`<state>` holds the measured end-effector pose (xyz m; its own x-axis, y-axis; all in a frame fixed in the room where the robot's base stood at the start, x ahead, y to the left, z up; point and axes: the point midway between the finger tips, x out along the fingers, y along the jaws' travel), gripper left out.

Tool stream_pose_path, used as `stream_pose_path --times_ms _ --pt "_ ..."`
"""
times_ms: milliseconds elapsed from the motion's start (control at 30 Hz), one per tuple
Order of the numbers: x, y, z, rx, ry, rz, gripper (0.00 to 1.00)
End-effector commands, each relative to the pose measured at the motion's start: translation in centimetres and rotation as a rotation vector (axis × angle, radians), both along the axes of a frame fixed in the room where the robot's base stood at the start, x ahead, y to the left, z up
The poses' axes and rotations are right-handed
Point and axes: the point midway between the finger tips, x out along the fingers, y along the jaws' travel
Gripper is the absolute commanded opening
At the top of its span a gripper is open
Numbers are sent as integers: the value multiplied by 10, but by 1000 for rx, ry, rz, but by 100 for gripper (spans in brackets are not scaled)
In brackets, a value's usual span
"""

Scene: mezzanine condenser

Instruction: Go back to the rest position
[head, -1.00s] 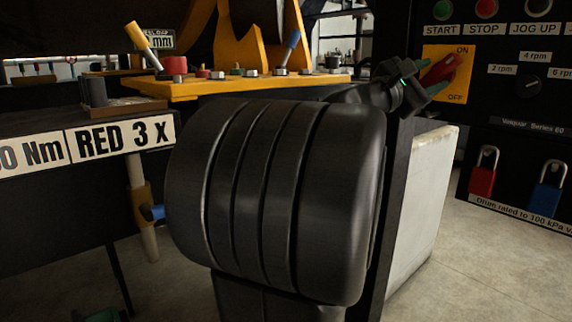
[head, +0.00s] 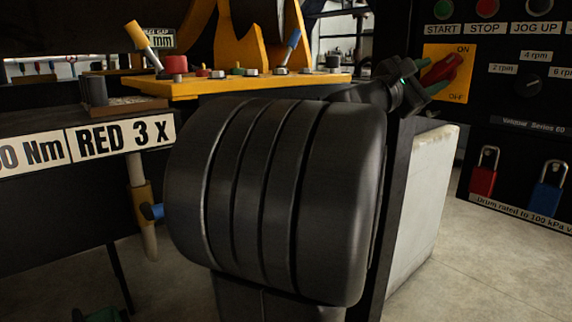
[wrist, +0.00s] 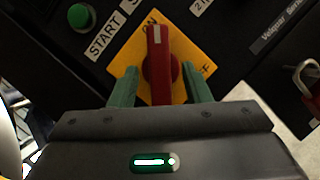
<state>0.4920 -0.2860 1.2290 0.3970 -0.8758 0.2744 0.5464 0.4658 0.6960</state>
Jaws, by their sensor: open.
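My gripper (wrist: 162,90) is open, its two green fingers on either side of the red rotary switch handle (wrist: 157,60) in the wrist view, with a gap on each side. The handle lies over a yellow plate (wrist: 185,45), its white-marked end near the ON label. In the head view my gripper (head: 428,80) is at the upper right, close to the red handle (head: 441,70) on the yellow ON/OFF plate (head: 462,52). Whether the fingers touch the handle cannot be told.
The dark panel holds START, STOP and JOG UP buttons (head: 487,9), a speed knob (head: 527,85), a red padlock (head: 483,172) and a blue padlock (head: 548,189). A yellow shelf (head: 230,87) with small parts stands at left. The floor (head: 480,260) at lower right is clear.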

Motion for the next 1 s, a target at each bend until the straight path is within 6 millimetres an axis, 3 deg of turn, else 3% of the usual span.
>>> stream_pose_path --times_ms 300,633,1000 --pt "-24 55 -17 1 1 6 44" --pt "-43 95 -31 1 3 5 44" --pt "-20 41 -14 1 1 -5 44"
